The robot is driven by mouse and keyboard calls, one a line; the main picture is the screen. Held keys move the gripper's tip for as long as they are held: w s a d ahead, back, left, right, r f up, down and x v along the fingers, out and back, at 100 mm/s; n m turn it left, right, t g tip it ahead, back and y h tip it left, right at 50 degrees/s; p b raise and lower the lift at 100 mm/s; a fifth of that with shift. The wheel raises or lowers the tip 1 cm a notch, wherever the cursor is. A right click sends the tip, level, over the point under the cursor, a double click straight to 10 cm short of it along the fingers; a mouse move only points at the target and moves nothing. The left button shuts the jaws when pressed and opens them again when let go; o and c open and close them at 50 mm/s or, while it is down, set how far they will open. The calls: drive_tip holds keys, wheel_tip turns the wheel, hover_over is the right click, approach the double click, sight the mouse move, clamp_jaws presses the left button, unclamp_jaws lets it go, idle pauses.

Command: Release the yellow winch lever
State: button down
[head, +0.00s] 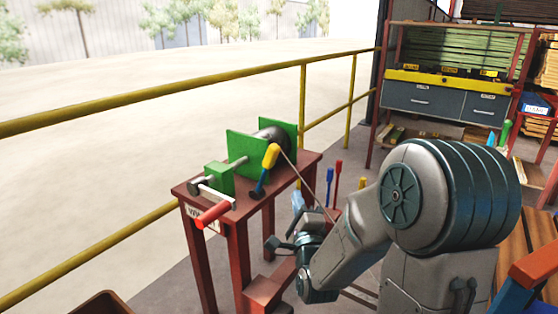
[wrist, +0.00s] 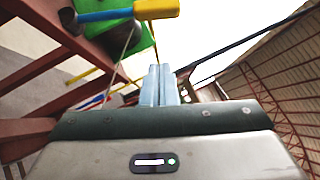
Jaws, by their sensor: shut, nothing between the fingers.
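The winch lever has a yellow grip (head: 271,156) and a blue shaft, and stands tilted at the right side of the green winch (head: 221,178). In the wrist view the yellow grip (wrist: 157,9) lies across the top edge, with the blue shaft running left. My gripper (head: 296,200) is to the right of the lever and lower, apart from it. In the wrist view its pale blue fingers (wrist: 159,72) are together with nothing between them, pointing up toward the grip. A gap shows between the fingertips and the grip.
The winch sits on a red-brown table (head: 308,161) and has a red crank handle (head: 213,215) at its front. A cable runs from the drum down past my gripper. Yellow railing (head: 190,95) stands behind. Red and blue upright handles (head: 334,180) stand to the right.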

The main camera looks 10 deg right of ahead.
drive_tip(key=p, duration=0.2)
drive_tip(key=shift+w+r+p, duration=0.3)
drive_tip(key=shift+w+p, duration=0.1)
drive_tip(key=shift+w+p, duration=0.1)
drive_tip(key=shift+p, duration=0.35)
approach(277, 158)
drive_tip(key=w+d, duration=0.3)
drive_tip(key=w, duration=0.1)
drive_tip(key=w+a, duration=0.1)
drive_tip(key=a+r, duration=0.1)
drive_tip(key=shift+w+a+r, duration=0.15)
drive_tip(key=shift+w+a, duration=0.2)
drive_tip(key=shift+w, duration=0.05)
drive_tip(key=shift+r, duration=0.1)
